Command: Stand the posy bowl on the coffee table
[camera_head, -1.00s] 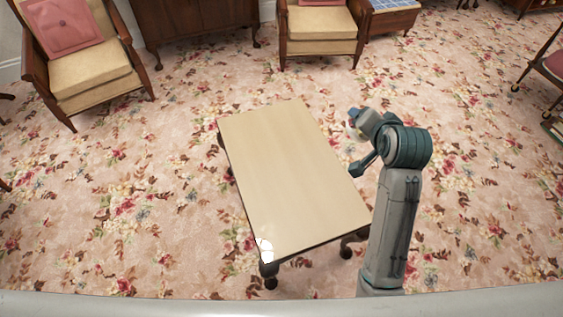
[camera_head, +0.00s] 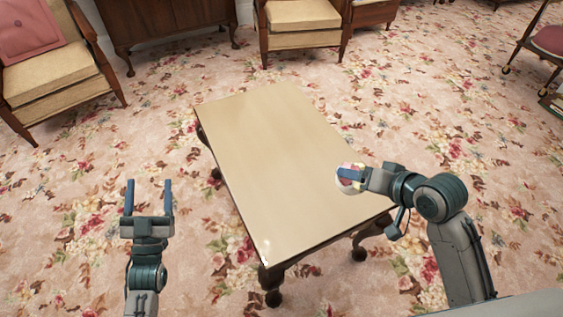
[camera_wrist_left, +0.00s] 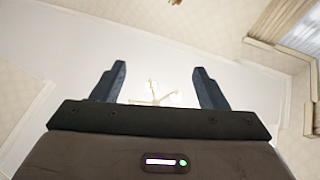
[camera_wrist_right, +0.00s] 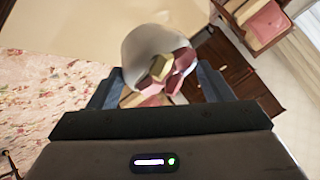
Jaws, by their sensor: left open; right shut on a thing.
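The coffee table (camera_head: 280,160) has a bare, pale wooden top and dark legs, and stands in the middle of the head view. My right gripper (camera_head: 352,176) is at the table's right edge, shut on the posy bowl (camera_head: 347,187). The bowl is white with pink and yellow flowers, and my gripper partly hides it. In the right wrist view the bowl (camera_wrist_right: 146,47) sits between the fingers, tilted in the picture, with its flowers showing. My left gripper (camera_head: 148,198) is open and empty, left of the table, its fingers pointing up.
Armchairs with cream seats stand beyond the table, one at the far left (camera_head: 62,85) and one at the back (camera_head: 302,15). A dark wooden cabinet (camera_head: 170,20) is between them. The floral carpet around the table is clear.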

